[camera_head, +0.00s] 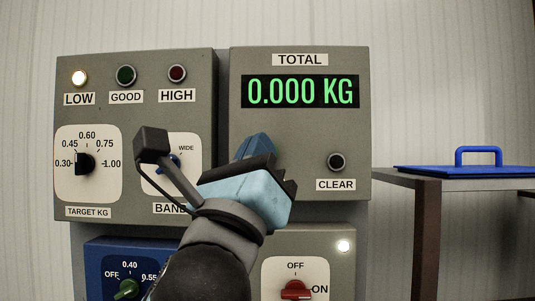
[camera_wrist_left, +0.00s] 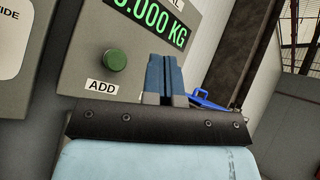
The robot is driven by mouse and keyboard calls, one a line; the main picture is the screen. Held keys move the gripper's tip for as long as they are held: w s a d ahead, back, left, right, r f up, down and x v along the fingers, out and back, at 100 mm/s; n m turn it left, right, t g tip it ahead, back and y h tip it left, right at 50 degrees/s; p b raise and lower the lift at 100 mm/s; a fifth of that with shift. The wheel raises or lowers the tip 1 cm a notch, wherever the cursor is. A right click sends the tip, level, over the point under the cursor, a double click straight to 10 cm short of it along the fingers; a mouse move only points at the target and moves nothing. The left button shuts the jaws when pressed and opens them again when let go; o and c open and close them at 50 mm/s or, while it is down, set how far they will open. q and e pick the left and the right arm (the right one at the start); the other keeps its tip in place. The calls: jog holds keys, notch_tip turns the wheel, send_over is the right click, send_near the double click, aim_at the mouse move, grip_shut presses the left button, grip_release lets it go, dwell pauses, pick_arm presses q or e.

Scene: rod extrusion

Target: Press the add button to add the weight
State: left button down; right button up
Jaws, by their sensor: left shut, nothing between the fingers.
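The green add button (camera_wrist_left: 115,60) shows in the left wrist view on the grey panel, above its ADD label (camera_wrist_left: 101,87). In the head view my left arm hides it. My left gripper (camera_head: 258,142) is in front of the TOTAL panel (camera_head: 299,120), with its blue fingers together and empty. In the left wrist view its fingers (camera_wrist_left: 164,72) are to the right of the button, and the gap to the panel is hard to judge. The display (camera_head: 300,91) reads 0.000 KG. My right gripper is in neither view.
The dark CLEAR button (camera_head: 336,162) is right of my gripper. The left panel has a lit LOW lamp (camera_head: 79,78), unlit GOOD and HIGH lamps and two dials. Below is a red switch (camera_head: 295,290). A table (camera_head: 427,184) with a blue handled lid (camera_head: 465,170) stands right.

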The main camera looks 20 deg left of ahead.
pick_arm(q)
jog(key=w+a+b, duration=0.1)
jog(key=w+a, duration=0.1)
jog(key=w, duration=0.6)
jog(key=shift+w+a, duration=0.15)
jog(key=shift+a, duration=0.05)
dwell(0.5)
dwell(0.7)
dwell(0.6)
jog(key=shift+w, duration=0.1)
jog(key=shift+w+a, duration=0.1)
jog(key=shift+w, duration=0.2)
